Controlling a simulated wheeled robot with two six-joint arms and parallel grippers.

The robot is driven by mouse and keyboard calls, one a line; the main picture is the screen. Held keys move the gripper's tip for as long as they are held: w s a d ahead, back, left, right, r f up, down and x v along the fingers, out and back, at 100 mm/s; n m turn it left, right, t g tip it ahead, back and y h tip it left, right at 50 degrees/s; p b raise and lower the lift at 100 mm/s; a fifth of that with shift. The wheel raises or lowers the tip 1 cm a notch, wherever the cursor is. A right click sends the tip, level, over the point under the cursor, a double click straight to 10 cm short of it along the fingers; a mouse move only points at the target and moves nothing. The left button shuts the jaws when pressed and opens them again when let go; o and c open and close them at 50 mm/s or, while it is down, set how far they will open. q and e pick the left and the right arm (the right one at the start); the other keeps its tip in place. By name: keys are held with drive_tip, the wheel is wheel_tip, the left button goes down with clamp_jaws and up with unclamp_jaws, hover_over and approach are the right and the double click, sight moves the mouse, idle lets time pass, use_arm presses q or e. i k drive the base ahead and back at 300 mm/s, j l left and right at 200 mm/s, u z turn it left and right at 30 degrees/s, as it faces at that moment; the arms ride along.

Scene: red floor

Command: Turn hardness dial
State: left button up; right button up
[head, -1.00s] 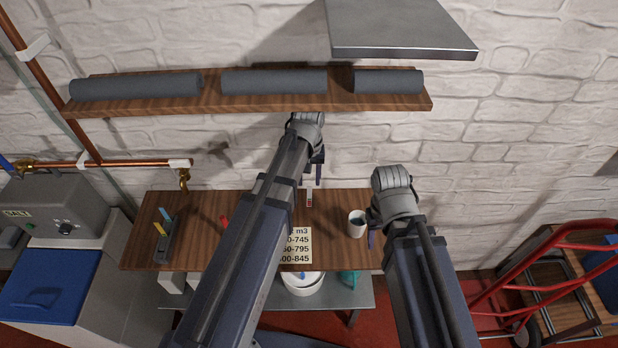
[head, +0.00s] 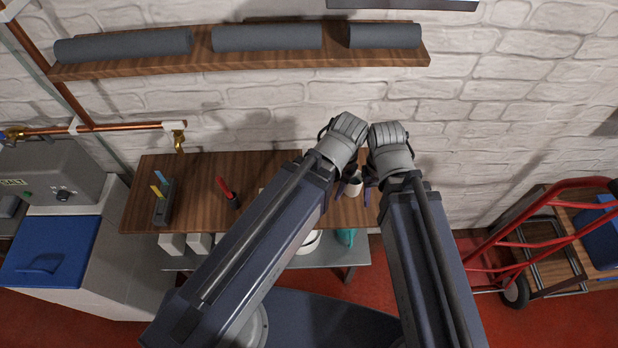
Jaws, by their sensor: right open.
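A dark round dial (head: 63,195) sits on the front of the grey box marked SALT (head: 45,170) at the far left; its setting is too small to read. My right gripper (head: 369,192) is open above the right end of the wooden bench, far from the dial. My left gripper (head: 343,190) is just left of it, partly hidden by its own wrist; its jaws are unclear.
The wooden bench (head: 200,205) holds a tool block (head: 162,205) and a red-handled tool (head: 226,188). A blue lid (head: 45,250) lies below the SALT box. Copper pipe (head: 90,128) with a tap runs above. A red hand truck (head: 505,240) stands right.

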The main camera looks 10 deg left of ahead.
sight(62, 195)
drive_tip(key=k+l+u, duration=0.1)
drive_tip(key=u, duration=2.45)
drive_tip(key=z, duration=1.5)
drive_tip(key=j+z, duration=0.1)
drive_tip(key=j, duration=0.3)
drive_tip(key=k+j+z, duration=0.1)
drive_tip(key=j, duration=0.25)
drive_tip(key=k+j, duration=0.15)
drive_tip(key=j, duration=0.25)
drive_tip(key=k+j+z, duration=0.15)
drive_tip(key=j, duration=0.25)
drive_tip(key=i, duration=0.05)
